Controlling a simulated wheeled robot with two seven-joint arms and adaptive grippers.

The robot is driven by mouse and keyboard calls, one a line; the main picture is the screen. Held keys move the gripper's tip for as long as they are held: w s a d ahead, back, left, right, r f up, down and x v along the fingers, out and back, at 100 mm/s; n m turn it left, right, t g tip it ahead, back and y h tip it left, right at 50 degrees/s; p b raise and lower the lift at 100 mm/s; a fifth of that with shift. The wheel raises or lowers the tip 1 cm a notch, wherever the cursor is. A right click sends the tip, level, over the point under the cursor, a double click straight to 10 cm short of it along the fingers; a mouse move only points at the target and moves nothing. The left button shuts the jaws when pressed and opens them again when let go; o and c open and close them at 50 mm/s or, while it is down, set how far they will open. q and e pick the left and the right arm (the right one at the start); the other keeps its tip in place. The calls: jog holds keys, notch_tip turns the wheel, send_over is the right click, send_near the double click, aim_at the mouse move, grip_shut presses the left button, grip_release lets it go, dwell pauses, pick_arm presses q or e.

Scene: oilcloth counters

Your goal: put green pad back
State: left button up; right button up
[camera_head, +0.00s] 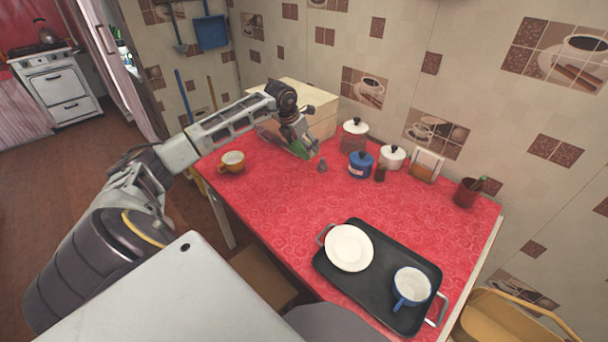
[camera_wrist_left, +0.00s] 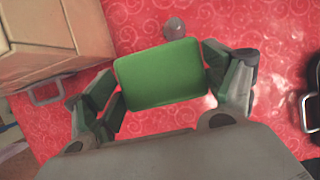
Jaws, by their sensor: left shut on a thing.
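The green pad (camera_wrist_left: 160,76) is a flat rounded rectangle. It sits between the two fingers of my left gripper (camera_wrist_left: 165,88), which is shut on it. In the head view the pad (camera_head: 300,150) shows as a small green patch at my left gripper (camera_head: 301,143), at the far left part of the red counter, beside the wooden box. The gripper hides much of the pad there, and I cannot tell whether the pad touches the counter. My right gripper is not in either view.
A wooden box (camera_head: 316,105) stands at the back wall. A black tray (camera_head: 335,271) with a plate (camera_head: 349,248) and a blue mug (camera_head: 411,286) is at the front. The counter's middle is clear.

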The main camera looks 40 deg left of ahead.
pick_arm(q)
jog(key=shift+f, duration=0.6)
notch_tip(320, 180, down, 3)
jog(key=shift+f, duration=0.4)
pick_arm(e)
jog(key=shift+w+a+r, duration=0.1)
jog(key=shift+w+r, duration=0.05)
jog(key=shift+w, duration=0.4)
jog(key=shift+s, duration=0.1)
